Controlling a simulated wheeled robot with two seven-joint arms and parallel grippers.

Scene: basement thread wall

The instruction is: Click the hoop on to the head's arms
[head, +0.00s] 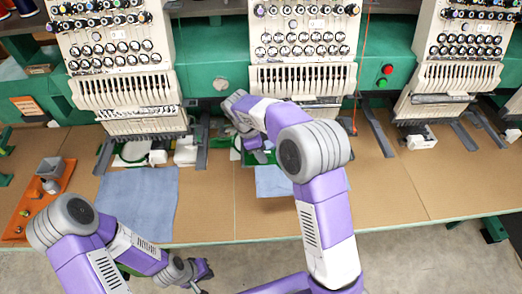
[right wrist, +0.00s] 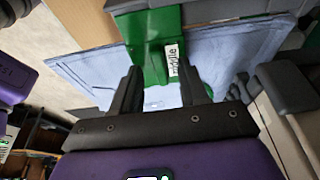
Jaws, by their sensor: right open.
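The middle embroidery head (head: 303,80) has blue cloth (head: 272,182) below it, with a bit of the green hoop (head: 234,155) showing beside my right arm. In the right wrist view the hoop's green bracket (right wrist: 155,55) carries a white label reading "middle". My right gripper (head: 257,150) is under the middle head; its fingers (right wrist: 160,80) are apart, one on either side of the bracket's near end. Whether they touch it is unclear. My arm hides most of the hoop and the head's arms. My left gripper (head: 203,272) is low, away from the machine; its finger gap is unclear.
The left head (head: 115,60) has a green-rimmed hoop and blue cloth (head: 138,200) below it. The right head (head: 460,60) has bare arms. An orange tray (head: 40,205) with small items lies at left. The table's right front (head: 390,200) is clear.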

